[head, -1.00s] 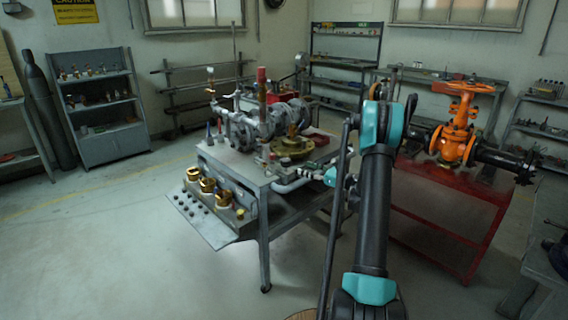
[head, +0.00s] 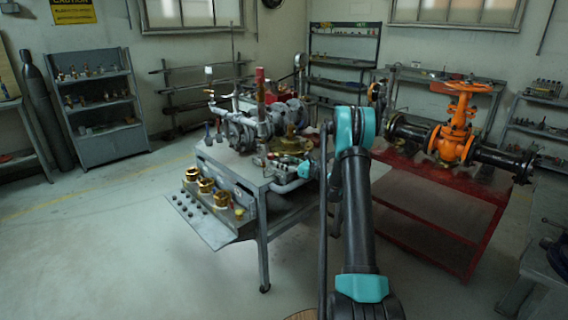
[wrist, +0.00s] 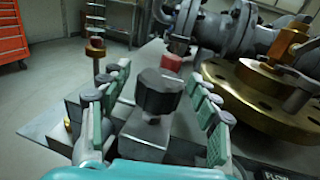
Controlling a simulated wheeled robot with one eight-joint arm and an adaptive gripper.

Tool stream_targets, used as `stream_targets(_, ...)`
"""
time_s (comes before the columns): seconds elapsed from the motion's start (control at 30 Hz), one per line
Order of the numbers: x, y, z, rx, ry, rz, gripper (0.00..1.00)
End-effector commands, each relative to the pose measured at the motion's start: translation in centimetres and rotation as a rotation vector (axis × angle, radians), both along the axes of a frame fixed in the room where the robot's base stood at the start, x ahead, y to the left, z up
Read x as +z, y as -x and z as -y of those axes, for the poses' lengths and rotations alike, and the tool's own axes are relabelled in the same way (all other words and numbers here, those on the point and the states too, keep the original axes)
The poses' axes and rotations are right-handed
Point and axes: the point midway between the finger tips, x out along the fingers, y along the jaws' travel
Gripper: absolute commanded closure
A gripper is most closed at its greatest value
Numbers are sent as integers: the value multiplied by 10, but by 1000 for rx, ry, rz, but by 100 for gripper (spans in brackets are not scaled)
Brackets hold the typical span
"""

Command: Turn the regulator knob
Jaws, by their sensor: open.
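In the wrist view a dark, faceted knob (wrist: 158,92), which looks like the regulator knob, sits on a grey block. My gripper (wrist: 161,76) is open, with green-padded fingers to the left and right of the knob. The knob stands between the fingers in the picture; I cannot tell whether either pad touches it. In the head view my gripper is small beside the pipework on the grey workbench (head: 235,162), partly hidden by my arm. The knob is too small to make out there.
A brass flange (wrist: 255,92) and grey pipework (wrist: 225,30) stand close on the right in the wrist view. A red-topped post (wrist: 172,62) is just beyond the knob. An orange gate valve (head: 455,130) is on a red table (head: 430,210). Floor at front left is clear.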

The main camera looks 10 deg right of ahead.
Motion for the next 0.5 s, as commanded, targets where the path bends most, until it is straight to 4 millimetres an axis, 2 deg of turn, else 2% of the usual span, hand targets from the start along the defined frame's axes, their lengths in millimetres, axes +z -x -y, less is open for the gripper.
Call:
stream_targets(0.07, 0, 0, 0, 0, 0, 0, 38)
stream_targets(0.4, 0, 0, 0, 0, 0, 0, 81)
stream_targets(0.5, 0, 0, 0, 0, 0, 0, 90)
